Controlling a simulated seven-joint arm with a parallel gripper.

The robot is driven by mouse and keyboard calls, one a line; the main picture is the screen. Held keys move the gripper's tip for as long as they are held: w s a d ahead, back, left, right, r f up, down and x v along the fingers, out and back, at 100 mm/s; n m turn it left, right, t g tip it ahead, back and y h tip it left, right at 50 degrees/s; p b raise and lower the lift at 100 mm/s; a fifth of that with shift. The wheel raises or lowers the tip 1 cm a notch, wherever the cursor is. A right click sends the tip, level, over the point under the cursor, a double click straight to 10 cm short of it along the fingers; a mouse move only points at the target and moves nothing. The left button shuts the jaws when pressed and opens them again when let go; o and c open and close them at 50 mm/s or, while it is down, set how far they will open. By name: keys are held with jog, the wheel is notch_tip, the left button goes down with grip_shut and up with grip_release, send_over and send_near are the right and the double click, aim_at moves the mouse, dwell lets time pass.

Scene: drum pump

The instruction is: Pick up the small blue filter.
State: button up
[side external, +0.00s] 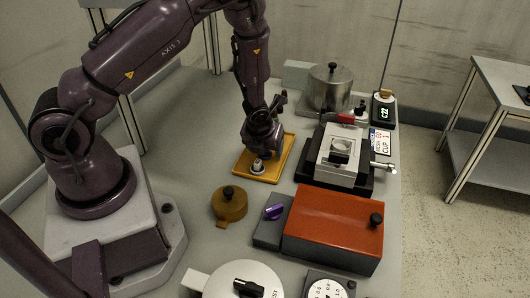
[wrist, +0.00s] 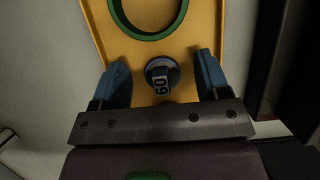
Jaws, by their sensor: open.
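The small blue filter (wrist: 161,73), a short round piece with a pale label that seems to read 60, sits on the yellow tray (wrist: 205,22) in the wrist view. My gripper (wrist: 163,62) is open, with one blue finger on each side of the filter and a visible gap to each. In the side external view, my gripper (side external: 259,154) is low over the yellow tray (side external: 281,165). A small pale-and-dark piece (side external: 257,166) shows under the fingers there, partly hidden by them.
A green ring (wrist: 149,36) lies in the tray just beyond the filter. A grey clamp-like device (side external: 338,160) stands right of the tray, with an orange box (side external: 333,225) and a brass lidded pot (side external: 229,204) nearer the camera. A steel pot (side external: 330,88) stands behind.

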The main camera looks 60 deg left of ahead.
jog(key=c, duration=1)
notch_tip(320, 180, up, 13)
jog(key=w+d+m, duration=0.1)
jog(key=w+d, duration=0.3)
jog(key=w+d+m+h, duration=0.1)
jog(key=w+d+m, duration=0.1)
jog(key=w+d, duration=0.2)
jog(key=w+d+m+t+h, duration=0.1)
jog(key=w+d+m, duration=0.1)
jog(key=w+d, duration=0.3)
jog(key=shift+w+d+f, duration=0.1)
jog(key=shift+w+f, duration=0.15)
jog(key=shift+w, duration=0.4)
jog(key=shift+w+r+m, duration=0.1)
jog(key=shift+r+m, duration=0.05)
jog(key=shift+m, duration=0.25)
jog(key=shift+f, duration=1.2)
